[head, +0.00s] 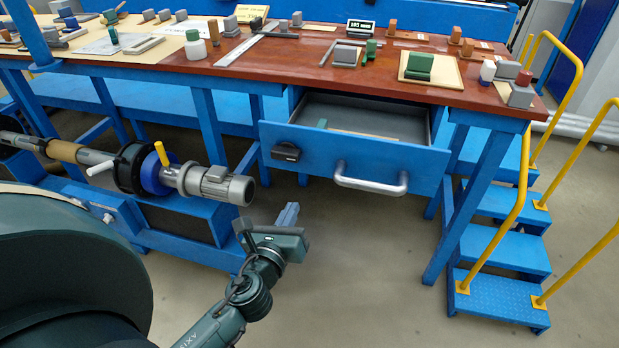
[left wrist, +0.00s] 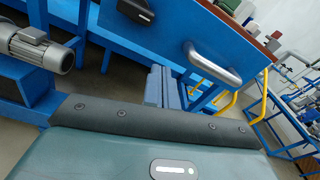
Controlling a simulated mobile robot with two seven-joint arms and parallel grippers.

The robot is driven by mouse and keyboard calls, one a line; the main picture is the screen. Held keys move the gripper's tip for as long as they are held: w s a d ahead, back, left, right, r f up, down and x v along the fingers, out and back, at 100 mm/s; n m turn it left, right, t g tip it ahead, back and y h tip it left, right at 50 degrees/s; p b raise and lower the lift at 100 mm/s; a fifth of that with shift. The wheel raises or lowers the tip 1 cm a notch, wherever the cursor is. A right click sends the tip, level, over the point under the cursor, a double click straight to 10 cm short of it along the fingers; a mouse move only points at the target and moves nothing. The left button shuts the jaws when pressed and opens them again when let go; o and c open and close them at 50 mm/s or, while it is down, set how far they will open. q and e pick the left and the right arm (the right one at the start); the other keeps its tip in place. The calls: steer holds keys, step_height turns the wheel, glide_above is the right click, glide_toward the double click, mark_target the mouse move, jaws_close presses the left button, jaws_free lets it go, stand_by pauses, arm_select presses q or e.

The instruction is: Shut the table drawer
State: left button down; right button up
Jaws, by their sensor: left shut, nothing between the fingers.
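The blue table drawer (head: 320,149) is pulled open under the wooden-topped table (head: 300,68). In the left wrist view the handle (left wrist: 212,66) is ahead, beyond the fingers. My left gripper (head: 289,215) is below and left of the handle, in front of the drawer and apart from it. Its fingers (left wrist: 162,87) are shut and empty. My right gripper is not in view.
A motor with a winding shaft (head: 215,184) stands left of the drawer, close to my left arm. Blue steps (head: 500,245) with yellow rails stand at the right. Blocks and bottles cover the tabletop. The floor before the drawer is clear.

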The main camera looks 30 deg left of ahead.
arm_select(q)
steer(key=r+m, duration=0.1)
steer(key=m, duration=0.2)
glide_toward(312, 156)
steer(key=shift+t, duration=0.4)
steer(key=x, duration=0.6)
steer(key=shift+w+a+f, duration=0.1)
steer(key=shift+w+f, duration=0.2)
steer(key=shift+w, duration=0.1)
